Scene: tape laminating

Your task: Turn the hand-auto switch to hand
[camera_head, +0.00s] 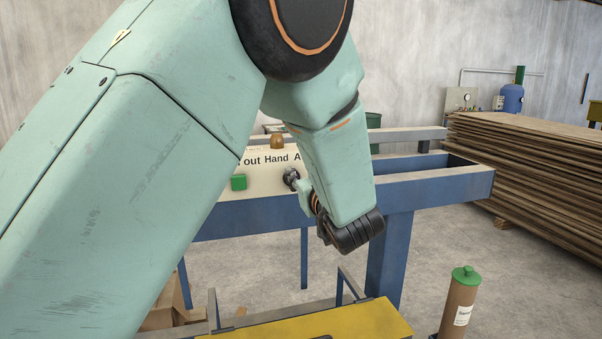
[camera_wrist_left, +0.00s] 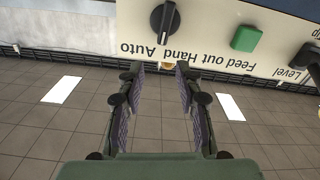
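The hand-auto switch is a black rotary knob (camera_wrist_left: 165,18) on a cream panel (camera_wrist_left: 215,12), above the words Hand and Auto, which appear upside down in the left wrist view. A pale mark on its lower end points down between the two words; I cannot tell which position it is set to. My left gripper (camera_wrist_left: 160,72) is open and empty, its two fingers apart below the panel edge and short of the knob. In the head view the knob (camera_head: 291,178) shows beside my left wrist, which hides the fingers. My right gripper is out of view.
A green button (camera_wrist_left: 246,38) sits next to the switch, with another black knob (camera_wrist_left: 308,57) marked Level beyond it. The panel is on a blue frame (camera_head: 255,217). A yellow plate (camera_head: 350,325) and a brown cylinder with green cap (camera_head: 459,305) stand nearer. A board stack (camera_head: 530,175) is at right.

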